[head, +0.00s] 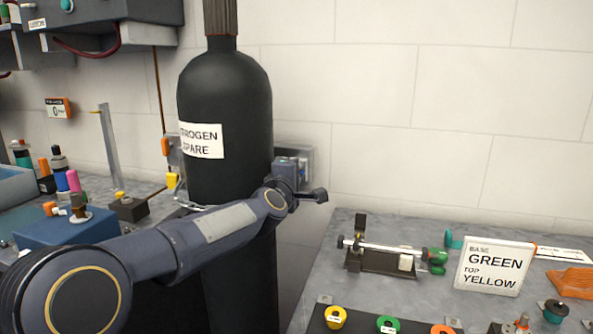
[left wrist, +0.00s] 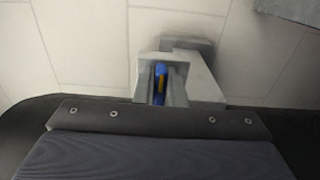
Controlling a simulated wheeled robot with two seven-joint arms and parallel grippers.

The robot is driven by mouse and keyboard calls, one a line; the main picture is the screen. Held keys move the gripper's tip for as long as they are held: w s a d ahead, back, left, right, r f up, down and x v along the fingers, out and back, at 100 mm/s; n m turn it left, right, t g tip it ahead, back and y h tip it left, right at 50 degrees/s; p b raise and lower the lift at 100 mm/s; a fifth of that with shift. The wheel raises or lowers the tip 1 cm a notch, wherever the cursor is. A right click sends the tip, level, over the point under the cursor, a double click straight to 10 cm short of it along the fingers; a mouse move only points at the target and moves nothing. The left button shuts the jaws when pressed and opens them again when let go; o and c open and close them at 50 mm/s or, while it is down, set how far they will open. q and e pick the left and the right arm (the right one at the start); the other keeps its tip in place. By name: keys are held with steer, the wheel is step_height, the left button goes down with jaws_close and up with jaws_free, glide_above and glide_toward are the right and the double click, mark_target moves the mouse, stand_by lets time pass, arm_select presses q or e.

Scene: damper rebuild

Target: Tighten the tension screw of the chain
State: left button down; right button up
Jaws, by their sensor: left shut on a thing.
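The chain (head: 185,205) shows as a short pale stretch at the left side of the black nitrogen cylinder (head: 228,95); the rest is hidden. My left arm crosses in front of the cylinder, and my left gripper (head: 293,172) is beside its right side, at a grey wall bracket (head: 308,158). In the left wrist view my left gripper (left wrist: 160,82) is shut on a small blue part with an orange-yellow stripe (left wrist: 159,74), which appears to be the tension screw. The bracket stands around and behind it. Thread and chain attachment are hidden. My right gripper is out of view.
The right bench (head: 340,222) holds a small clamp fixture (head: 385,258), a sign reading base green, top yellow (head: 494,266), and coloured rings in a dark tray (head: 335,317). Bottles and a blue block (head: 65,230) stand at left. The wall is close behind the cylinder.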

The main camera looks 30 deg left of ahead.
arm_select(q)
steer(key=shift+m, duration=0.6)
steer(key=shift+f, duration=0.1)
steer(key=c, duration=1.5)
jaws_free()
steer(key=v, duration=0.7)
steer(key=shift+s+p, duration=0.35)
steer(key=shift+s, duration=0.05)
